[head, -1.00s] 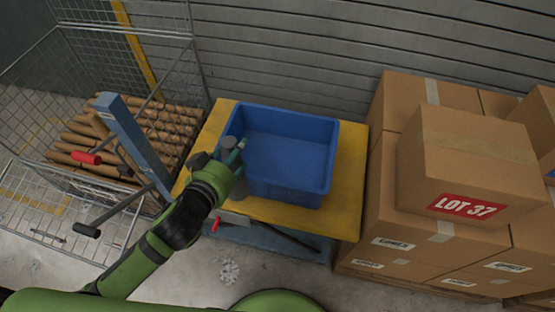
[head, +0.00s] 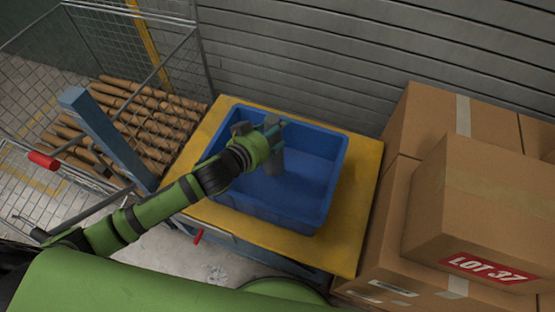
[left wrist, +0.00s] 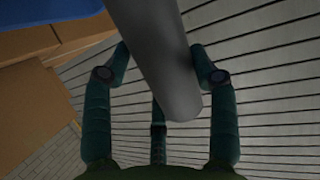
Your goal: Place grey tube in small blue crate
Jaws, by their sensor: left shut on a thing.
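The small blue crate (head: 322,190) stands open on a yellow-topped platform (head: 352,235) in the head view. My left gripper (head: 272,132) is over the crate's left part. It is shut on the grey tube (head: 276,160), which shows partly below the fingers against the inside of the crate. In the left wrist view the tube (left wrist: 160,65) lies between the teal fingers and runs up out of the picture. Whether the tube touches the crate floor cannot be told. My right gripper is not in view.
A wire mesh cage (head: 125,50) with several brown wooden rods (head: 150,120) stands at the left, beside a blue post (head: 110,138). Cardboard boxes (head: 480,210) are stacked close to the platform's right. A grey slatted wall (head: 330,50) is behind. The crate's right part is empty.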

